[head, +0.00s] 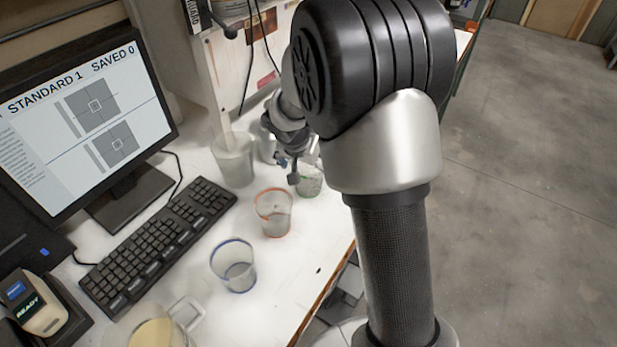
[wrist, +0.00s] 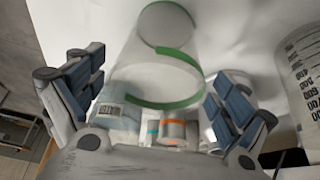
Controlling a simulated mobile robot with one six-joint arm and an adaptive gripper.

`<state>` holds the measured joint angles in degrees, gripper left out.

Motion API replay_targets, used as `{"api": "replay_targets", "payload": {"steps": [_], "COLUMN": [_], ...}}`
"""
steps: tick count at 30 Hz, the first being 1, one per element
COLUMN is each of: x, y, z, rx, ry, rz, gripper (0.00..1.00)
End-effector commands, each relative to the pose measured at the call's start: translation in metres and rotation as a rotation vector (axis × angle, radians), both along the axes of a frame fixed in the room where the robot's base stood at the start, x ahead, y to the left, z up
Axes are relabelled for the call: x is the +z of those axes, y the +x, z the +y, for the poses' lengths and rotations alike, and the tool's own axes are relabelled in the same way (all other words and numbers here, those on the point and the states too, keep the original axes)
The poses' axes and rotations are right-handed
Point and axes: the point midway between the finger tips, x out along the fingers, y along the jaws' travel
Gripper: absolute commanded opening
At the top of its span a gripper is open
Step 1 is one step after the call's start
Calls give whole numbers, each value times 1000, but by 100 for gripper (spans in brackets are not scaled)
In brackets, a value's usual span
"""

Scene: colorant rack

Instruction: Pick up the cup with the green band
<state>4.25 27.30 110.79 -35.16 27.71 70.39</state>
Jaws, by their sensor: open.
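The clear cup with the green band (head: 311,181) stands on the white bench, right of my gripper (head: 290,165) and partly hidden by my arm. In the wrist view the cup (wrist: 158,70) is large, its green band crossing between the two fingers. My gripper (wrist: 157,88) is open, with one dark-padded finger on each side of the cup. A gap shows between the cup and each finger, clearer on the right; I cannot tell the depth exactly.
A clear cup with an orange band (head: 274,214) and one with a blue band (head: 234,267) stand nearer on the bench. A large translucent beaker (head: 233,158) stands left of my gripper. A keyboard (head: 158,245) and monitor (head: 85,115) are at left. The bench edge is at right.

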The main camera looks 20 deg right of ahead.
Motion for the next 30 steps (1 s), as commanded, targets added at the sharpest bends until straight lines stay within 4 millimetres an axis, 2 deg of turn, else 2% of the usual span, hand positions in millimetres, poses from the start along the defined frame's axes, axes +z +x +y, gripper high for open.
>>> {"api": "replay_targets", "payload": {"steps": [1,6,14,30], "x": [-10,-33,-36,-36], "y": [1,8,10,10], "z": [-4,-13,-14,-14], "rx": [-1,-1,1,1], "ry": [0,0,0,0], "rz": [3,3,-1,0], "gripper": [94,94,94,60]}}
